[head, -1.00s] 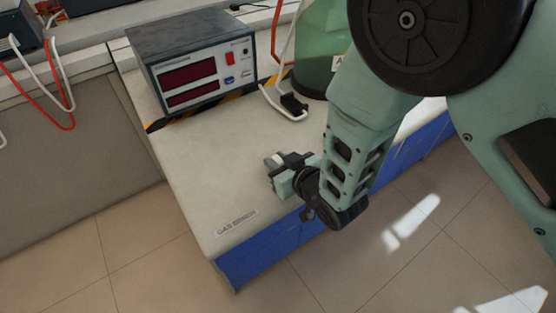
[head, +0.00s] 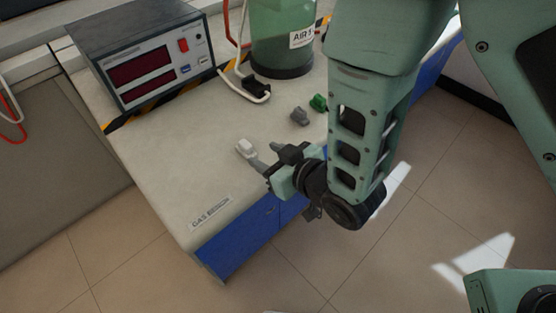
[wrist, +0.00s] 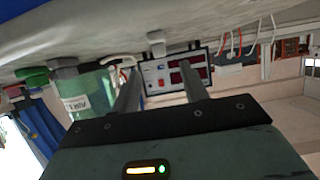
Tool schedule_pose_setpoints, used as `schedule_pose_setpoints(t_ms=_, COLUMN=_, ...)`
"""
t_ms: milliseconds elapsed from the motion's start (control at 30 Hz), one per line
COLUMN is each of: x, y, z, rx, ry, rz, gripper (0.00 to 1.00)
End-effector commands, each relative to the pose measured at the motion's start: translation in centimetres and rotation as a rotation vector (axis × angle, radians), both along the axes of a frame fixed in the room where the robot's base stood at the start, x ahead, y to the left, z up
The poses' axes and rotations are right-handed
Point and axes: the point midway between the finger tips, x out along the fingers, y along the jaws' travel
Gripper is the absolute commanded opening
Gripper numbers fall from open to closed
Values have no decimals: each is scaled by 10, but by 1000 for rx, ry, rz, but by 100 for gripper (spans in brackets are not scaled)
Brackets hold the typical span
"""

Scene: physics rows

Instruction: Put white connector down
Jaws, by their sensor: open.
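The white connector (head: 246,149) lies on the pale bench top (head: 185,165) near its front edge. It also shows in the wrist view (wrist: 156,38), beyond my fingertips and between their lines. My gripper (head: 264,161) is just right of the connector in the head view. Its two fingers are spread with nothing between them, as the wrist view (wrist: 158,78) also shows. A small gap seems to part the fingertips from the connector.
A grey connector (head: 299,117) and a green one (head: 318,103) sit farther back. A display box (head: 150,62), a green cylinder (head: 283,40) and a cable with a black plug (head: 255,84) stand behind. The bench's front left is clear.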

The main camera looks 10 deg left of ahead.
Motion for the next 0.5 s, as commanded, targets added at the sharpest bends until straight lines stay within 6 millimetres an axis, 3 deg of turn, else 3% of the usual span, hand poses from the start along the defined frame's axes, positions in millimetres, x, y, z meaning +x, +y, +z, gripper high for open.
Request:
schedule_pose_setpoints(t_ms=200, x=-16, y=-19, z=10, rx=1, ry=1, rz=0, gripper=44)
schedule_pose_setpoints(t_ms=500, x=-19, y=-23, z=14, rx=-3, ry=5, rz=-3, gripper=44)
